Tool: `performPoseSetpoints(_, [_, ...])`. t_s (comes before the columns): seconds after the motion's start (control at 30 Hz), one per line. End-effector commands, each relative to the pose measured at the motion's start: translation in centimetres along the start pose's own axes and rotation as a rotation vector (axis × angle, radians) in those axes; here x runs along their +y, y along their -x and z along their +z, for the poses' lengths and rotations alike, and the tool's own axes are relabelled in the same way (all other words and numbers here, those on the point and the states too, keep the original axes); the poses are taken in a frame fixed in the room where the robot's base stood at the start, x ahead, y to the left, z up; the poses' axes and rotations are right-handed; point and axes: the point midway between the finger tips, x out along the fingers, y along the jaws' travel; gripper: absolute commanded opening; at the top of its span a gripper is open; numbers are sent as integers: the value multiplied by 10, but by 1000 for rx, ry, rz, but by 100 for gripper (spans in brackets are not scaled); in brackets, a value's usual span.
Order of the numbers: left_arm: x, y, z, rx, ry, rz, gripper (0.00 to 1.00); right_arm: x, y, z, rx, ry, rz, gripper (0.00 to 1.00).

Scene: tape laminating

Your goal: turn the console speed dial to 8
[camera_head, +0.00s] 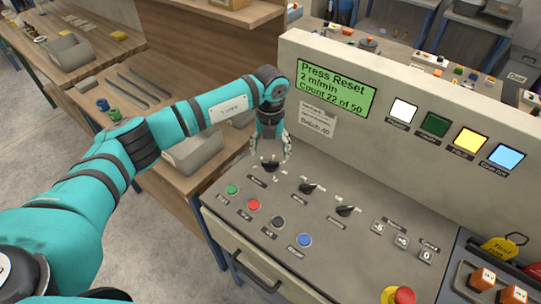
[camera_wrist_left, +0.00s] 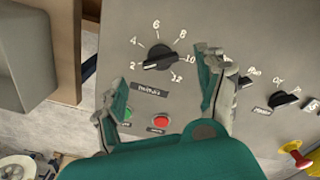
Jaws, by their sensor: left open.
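The console speed dial (camera_wrist_left: 159,57) is a black knob with marks 2, 4, 6, 8, 10 and 12 around it in the left wrist view. Its pointer appears to lie toward the 2. In the head view the dial (camera_head: 270,166) sits at the upper left of the sloped panel. My left gripper (camera_head: 272,154) is open just above the dial, fingers pointing down at the panel. In the left wrist view its fingers (camera_wrist_left: 152,88) are spread, with the dial beyond and between them, and nothing is held. My right gripper is out of view.
The display (camera_head: 336,88) reads "Press Reset, 2 m/min, Count 22 of 50". Two more black knobs (camera_head: 308,188) (camera_head: 345,210) stand right of the dial. Green, red, black and blue buttons (camera_head: 253,205) line the panel's front. A red emergency stop (camera_head: 404,295) is at lower right.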

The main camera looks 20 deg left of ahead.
Motion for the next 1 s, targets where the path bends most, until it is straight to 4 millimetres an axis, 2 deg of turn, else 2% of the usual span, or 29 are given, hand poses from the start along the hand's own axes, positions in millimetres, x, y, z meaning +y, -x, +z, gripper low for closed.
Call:
performPoseSetpoints(0.03, [-1, -8, -1, 4, 0, 0, 73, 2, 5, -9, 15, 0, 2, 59])
performPoseSetpoints(0.1, [-1, -20, -1, 2, -2, 0, 73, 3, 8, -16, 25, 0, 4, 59])
performPoseSetpoints(0.3, [-1, -42, 0, 0, -1, 0, 73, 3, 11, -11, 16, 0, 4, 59])
performPoseSetpoints(0.5, [-1, -47, 0, -1, -2, -1, 73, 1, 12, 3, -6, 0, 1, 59])
performPoseSetpoints(0.67, [-1, -47, 0, -1, -2, -1, 73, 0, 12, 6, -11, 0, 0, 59])
performPoseSetpoints(1.0, [-1, -47, 0, -1, -1, -1, 29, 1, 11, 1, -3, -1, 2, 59])
